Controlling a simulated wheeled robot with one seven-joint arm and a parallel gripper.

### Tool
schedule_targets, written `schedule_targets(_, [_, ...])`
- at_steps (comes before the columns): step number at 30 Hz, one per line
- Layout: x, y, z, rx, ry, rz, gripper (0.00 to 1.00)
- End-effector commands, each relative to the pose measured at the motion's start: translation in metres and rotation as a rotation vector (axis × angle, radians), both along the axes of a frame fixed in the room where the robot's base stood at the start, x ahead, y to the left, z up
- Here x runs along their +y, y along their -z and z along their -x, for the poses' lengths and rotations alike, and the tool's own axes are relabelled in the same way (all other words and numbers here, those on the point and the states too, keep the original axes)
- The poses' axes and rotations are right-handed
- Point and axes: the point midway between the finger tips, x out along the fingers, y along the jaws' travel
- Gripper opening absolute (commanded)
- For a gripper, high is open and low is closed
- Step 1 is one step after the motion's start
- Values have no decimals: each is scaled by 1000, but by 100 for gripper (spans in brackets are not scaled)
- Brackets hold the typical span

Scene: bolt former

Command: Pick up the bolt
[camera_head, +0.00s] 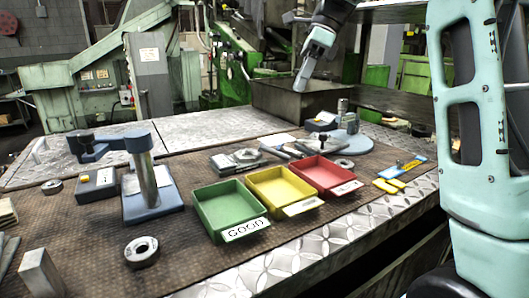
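No bolt can be made out clearly in the head view. My gripper (301,82) hangs at the upper middle, pointing down over the dark open metal bin (290,105) behind the workbench. Only one pale finger shape shows, seen side on, so its opening and any held thing cannot be judged. The inside of the bin is mostly hidden by its front wall.
A green tray (222,206) labelled GOOD, a yellow tray (275,186) and a red tray (325,170) stand on the bench and look empty. A blue-based gauge stand (148,185), a metal ring (142,250) and several tools lie around them. Green machinery stands behind.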

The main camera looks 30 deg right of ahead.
Motion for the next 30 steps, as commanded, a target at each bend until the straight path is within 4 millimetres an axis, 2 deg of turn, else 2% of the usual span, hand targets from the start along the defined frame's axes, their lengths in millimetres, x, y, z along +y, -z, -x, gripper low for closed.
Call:
schedule_targets(15, [43,93,-4,3,-7,-1,38])
schedule_targets(23, [50,111,-6,2,-6,0,38])
schedule_targets(30, [61,143,-9,3,-7,0,38])
